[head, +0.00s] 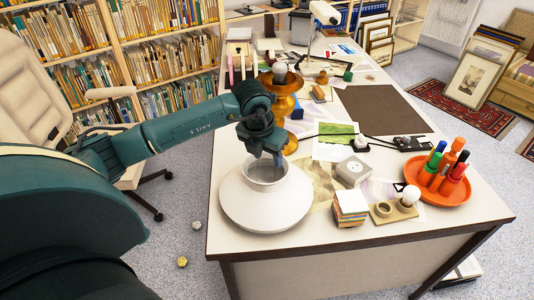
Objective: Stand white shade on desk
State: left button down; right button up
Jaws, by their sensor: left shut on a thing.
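The white shade (262,207) is upright at the near left end of the desk (300,250), wide side down and its round opening on top. It looks to be on the desk top or very close to it; I cannot tell if its base touches. My left gripper (268,158) points down at the shade's far rim and is shut on it. The fingertips are partly hidden at the opening. My right gripper is not in view.
A brown mat (385,108) lies farther back.

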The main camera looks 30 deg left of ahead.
pick_arm(q)
jog(key=c, duration=0.7)
grip_release()
